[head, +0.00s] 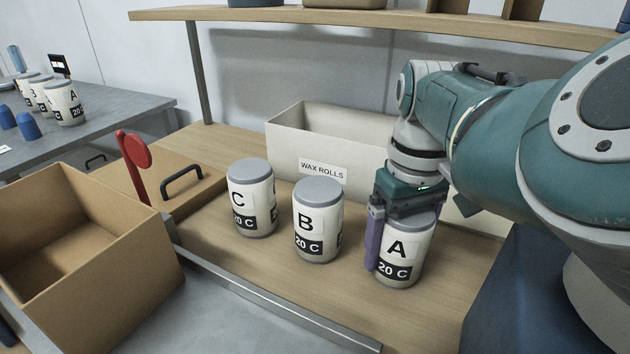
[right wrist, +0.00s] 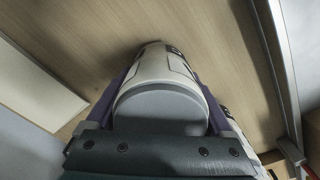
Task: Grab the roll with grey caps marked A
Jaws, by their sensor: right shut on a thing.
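The roll marked A (head: 401,259) stands upright on the wooden table, white with grey caps and a "20 C" label. My right gripper (head: 396,245) comes from above with its purple fingers around the roll's sides, shut on it. In the right wrist view the roll's grey cap (right wrist: 161,108) sits between the two fingers (right wrist: 165,95). Rolls marked B (head: 318,222) and C (head: 251,199) stand upright to its left, also with grey caps. My left gripper is not in view.
A white bin labelled "WAX ROLLS" (head: 322,170) stands behind the rolls. An open cardboard box (head: 150,262) is at the left, near a red paddle-shaped piece (head: 134,160). A shelf (head: 290,16) runs above. More rolls (head: 66,104) stand on the far grey table.

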